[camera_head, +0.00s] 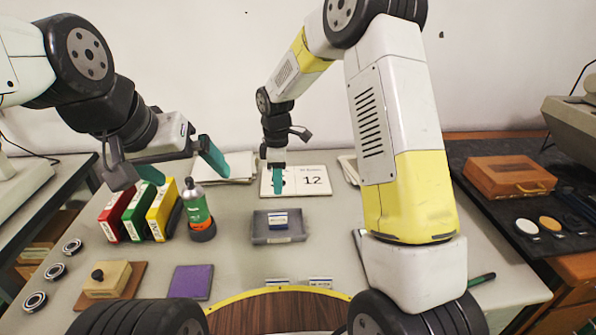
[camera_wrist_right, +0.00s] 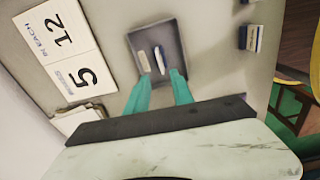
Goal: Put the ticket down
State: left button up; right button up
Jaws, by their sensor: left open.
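Small blue-and-white tickets lie in a grey tray (camera_head: 259,236), one a dark blue piece (camera_head: 278,217) with a white edge. The wrist view shows two thin pieces side by side in the tray, one whitish (camera_wrist_right: 144,62) and one blue and white (camera_wrist_right: 160,60). My right gripper (camera_head: 277,180) hangs above the table behind the tray, before the number board. In the right wrist view my right gripper (camera_wrist_right: 160,88) has its teal fingers apart, with nothing seen between them. My left gripper (camera_head: 183,166) is open and empty above the coloured boxes.
Two more blue-and-white pieces, left (camera_head: 277,283) and right (camera_head: 321,283), are at the table's front edge. Red, green and yellow boxes (camera_head: 161,212), a bottle (camera_head: 196,210), a purple pad (camera_head: 190,282) and bearing rings (camera_head: 55,271) stand left.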

jog(key=s+d+r+m+t, duration=0.1)
jog(key=s+d+r+m, duration=0.2)
jog(key=r, duration=0.2)
jog(key=s+d+r+m+t+y, duration=0.1)
jog(key=s+d+r+m, duration=0.15)
jog(key=r, duration=0.35)
jog(key=s+d+r+m+t, duration=0.1)
jog(key=s+d+r+m, duration=0.15)
jog(key=s+r, duration=0.2)
jog(key=s+d+r+m+t, duration=0.1)
jog(key=s+r+m, duration=0.1)
jog(key=s, duration=0.3)
jog(key=s+d+r+m+t, duration=0.1)
jog(key=s+d+r+m, duration=0.1)
jog(key=s+m, duration=0.2)
jog(key=s+d+r+m+t+y, duration=0.1)
jog(key=s+d+r+m, duration=0.1)
jog(key=s, duration=0.4)
jog(key=shift+s+d+m, duration=0.2)
jog(key=shift+s+m, duration=0.15)
jog(key=shift+m, duration=0.05)
jog(key=shift+r, duration=0.15)
